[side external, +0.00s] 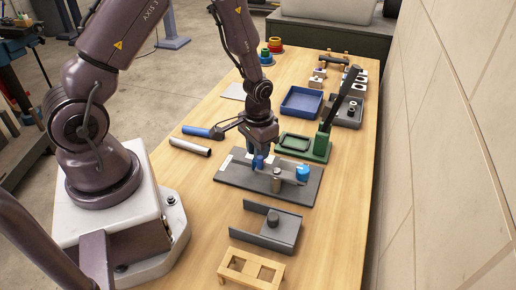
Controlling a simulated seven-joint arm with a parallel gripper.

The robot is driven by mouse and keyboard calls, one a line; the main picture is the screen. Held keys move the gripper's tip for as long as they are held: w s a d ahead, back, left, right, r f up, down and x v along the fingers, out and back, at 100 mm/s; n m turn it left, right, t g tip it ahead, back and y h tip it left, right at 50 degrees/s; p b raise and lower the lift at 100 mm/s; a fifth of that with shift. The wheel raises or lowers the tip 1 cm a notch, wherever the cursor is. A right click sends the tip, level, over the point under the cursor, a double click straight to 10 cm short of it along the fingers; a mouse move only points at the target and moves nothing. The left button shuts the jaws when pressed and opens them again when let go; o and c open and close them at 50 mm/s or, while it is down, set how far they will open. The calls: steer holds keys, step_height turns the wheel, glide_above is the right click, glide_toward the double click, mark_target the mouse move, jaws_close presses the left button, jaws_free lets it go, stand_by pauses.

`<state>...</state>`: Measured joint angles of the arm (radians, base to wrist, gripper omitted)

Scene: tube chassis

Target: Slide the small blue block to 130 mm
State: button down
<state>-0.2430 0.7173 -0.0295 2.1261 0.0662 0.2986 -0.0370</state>
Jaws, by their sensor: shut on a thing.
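The small blue block (258,162) stands at the left part of a dark grey plate (262,193) in the middle of the table. My gripper (259,154) points down over the plate and is shut on the blue block, its fingers partly hiding it. A brighter blue round piece (302,172) and a short metal post (276,182) stand further right on the same plate, apart from the gripper. A pale strip shows along the plate's left edge; any scale marks are too small to read.
A green tray fixture with a black lever (337,108) stands close behind the plate on the right. A grey bracket (266,230) and a wooden frame (250,268) lie in front. A metal tube (190,147) lies left. A blue tray (301,101) is further back.

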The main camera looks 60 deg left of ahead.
steer(key=shift+s+a, duration=0.7)
steer(key=shift+a, duration=0.05)
steer(key=c, duration=1)
jaws_free()
step_height(320, 180, up, 13)
steer(key=s+d+r+m+t, duration=0.1)
steer(key=s+d+r, duration=0.3)
steer(key=r, duration=0.4)
steer(key=s+d+r+m+t, duration=0.1)
steer(key=s+d+r+t, duration=0.3)
steer(key=s+r, duration=0.3)
step_height(320, 180, up, 2)
steer(key=shift+s+d+r+t, duration=0.15)
steer(key=shift+s+d+t, duration=0.05)
steer(key=shift+d+t, duration=0.1)
